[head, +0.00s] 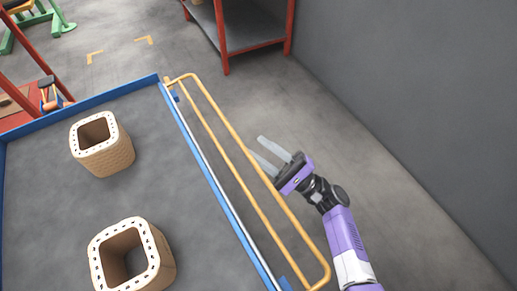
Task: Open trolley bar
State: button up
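The trolley (88,99) has a blue rim and a grey deck and fills the left of the head view. Its yellow bar (234,136) is a long loop along the trolley's right edge, leaning outward beside a pale rail (212,170). My gripper (264,153) is purple and black with two pale fingers. It is at the bar's outer side, around mid-length. The fingers are spread apart with nothing seen between them. The lower finger overlaps the bar in the picture; I cannot tell whether it touches.
Two tan square coils (104,158) and (150,275) stand on the deck. A red-framed shelf (240,48) stands at the back. A grey wall (420,90) bounds the right side. The floor between bar and wall is clear.

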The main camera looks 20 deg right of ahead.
jog(key=s+d+f+b, duration=0.3)
jog(key=s+f, duration=0.2)
jog(key=f, duration=0.1)
jog(key=shift+s+d+b, duration=0.2)
jog(key=shift+s+b, duration=0.15)
jog(key=shift+b, duration=0.05)
dwell(0.6)
dwell(0.4)
